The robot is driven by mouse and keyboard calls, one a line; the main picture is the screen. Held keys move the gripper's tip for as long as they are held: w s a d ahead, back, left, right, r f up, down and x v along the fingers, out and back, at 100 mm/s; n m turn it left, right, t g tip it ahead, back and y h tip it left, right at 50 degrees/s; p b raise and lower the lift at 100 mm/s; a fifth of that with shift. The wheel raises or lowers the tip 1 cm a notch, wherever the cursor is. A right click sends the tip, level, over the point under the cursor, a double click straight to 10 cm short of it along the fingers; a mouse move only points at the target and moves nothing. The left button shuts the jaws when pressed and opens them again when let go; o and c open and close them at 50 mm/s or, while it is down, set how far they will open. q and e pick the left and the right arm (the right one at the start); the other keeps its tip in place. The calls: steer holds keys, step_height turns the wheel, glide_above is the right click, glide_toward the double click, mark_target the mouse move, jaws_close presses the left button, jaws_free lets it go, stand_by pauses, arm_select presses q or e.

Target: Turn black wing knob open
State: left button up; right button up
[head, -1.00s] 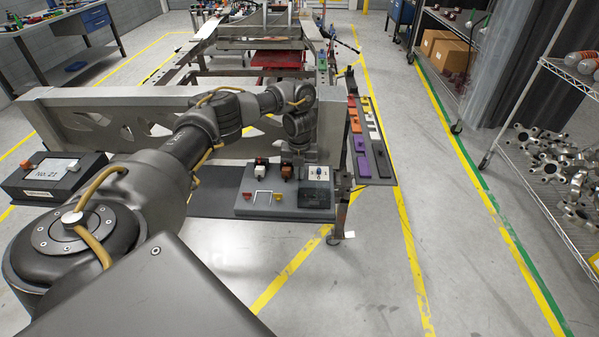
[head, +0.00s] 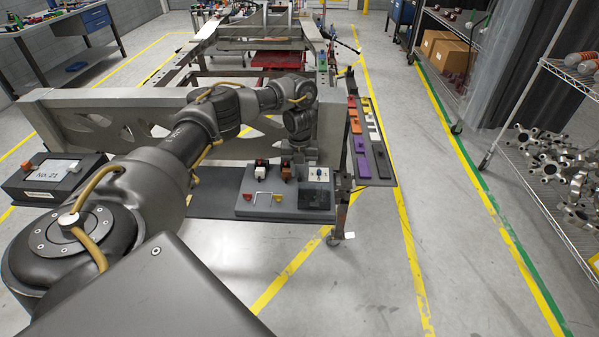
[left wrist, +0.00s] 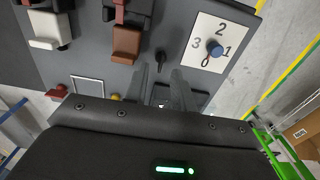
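A grey fixture panel (head: 238,209) stands low at the end of the beam. A dark square plate (head: 314,200) is at its right front corner; it also shows in the left wrist view (left wrist: 196,99), partly hidden by my gripper. I cannot clearly make out a black wing knob on it; a small dark shape lies between my fingertips there. My right gripper is not in view.
Beside the plate is a white numbered dial (left wrist: 207,44) with a blue knob. A box labelled No. 21 (head: 40,186) sits left.

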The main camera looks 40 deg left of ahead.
arm_select(q)
step_height(320, 180, up, 9)
steer(key=p, duration=0.1)
steer(key=shift+s, duration=0.1)
stand_by(0.6)
